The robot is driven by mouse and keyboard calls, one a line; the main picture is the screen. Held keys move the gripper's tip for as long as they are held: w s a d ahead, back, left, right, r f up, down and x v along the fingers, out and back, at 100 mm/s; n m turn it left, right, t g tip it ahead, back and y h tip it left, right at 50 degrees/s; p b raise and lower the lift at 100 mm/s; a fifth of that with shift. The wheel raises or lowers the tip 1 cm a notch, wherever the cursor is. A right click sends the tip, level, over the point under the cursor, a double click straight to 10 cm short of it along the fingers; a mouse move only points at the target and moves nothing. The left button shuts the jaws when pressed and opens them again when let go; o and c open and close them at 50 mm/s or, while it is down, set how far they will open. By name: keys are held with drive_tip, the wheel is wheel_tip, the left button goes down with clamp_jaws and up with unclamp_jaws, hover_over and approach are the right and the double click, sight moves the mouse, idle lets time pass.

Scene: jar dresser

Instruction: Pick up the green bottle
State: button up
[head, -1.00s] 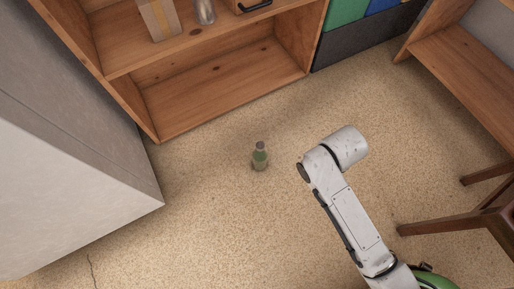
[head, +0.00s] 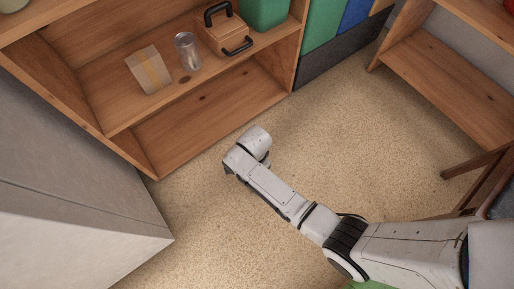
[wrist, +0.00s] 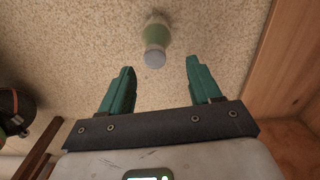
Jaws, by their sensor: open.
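The green bottle (wrist: 156,38) shows in the wrist view at the top middle, on the speckled floor. It has a pale grey cap and a green body. My gripper (wrist: 158,76) is open, with two teal fingers apart and nothing between them. The bottle lies beyond the fingertips, roughly in line with the gap between them, and is not touched. In the head view the bottle is not visible; my arm covers part of the floor there, and the fingers do not show.
A wooden shelf (head: 215,110) stands close behind my wrist, holding a cardboard box (head: 149,69), a glass jar (head: 188,51) and a wooden box with black handles (head: 222,33). A grey block (head: 75,225) is at left. A wooden bench (head: 455,80) is at right. Floor between is clear.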

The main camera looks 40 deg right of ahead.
drive_tip(key=f+b, duration=0.1)
drive_tip(key=f, duration=0.1)
drive_tip(key=f+b, duration=0.1)
drive_tip(key=f, duration=0.1)
drive_tip(key=f+b, duration=0.1)
drive_tip(key=shift+s+d+f+b, duration=0.3)
drive_tip(key=shift+s+f, duration=0.1)
drive_tip(key=shift+f+b, duration=0.35)
drive_tip(key=shift+f, duration=0.2)
drive_tip(key=shift+r, duration=0.1)
drive_tip(key=shift+c, duration=0.4)
clamp_jaws()
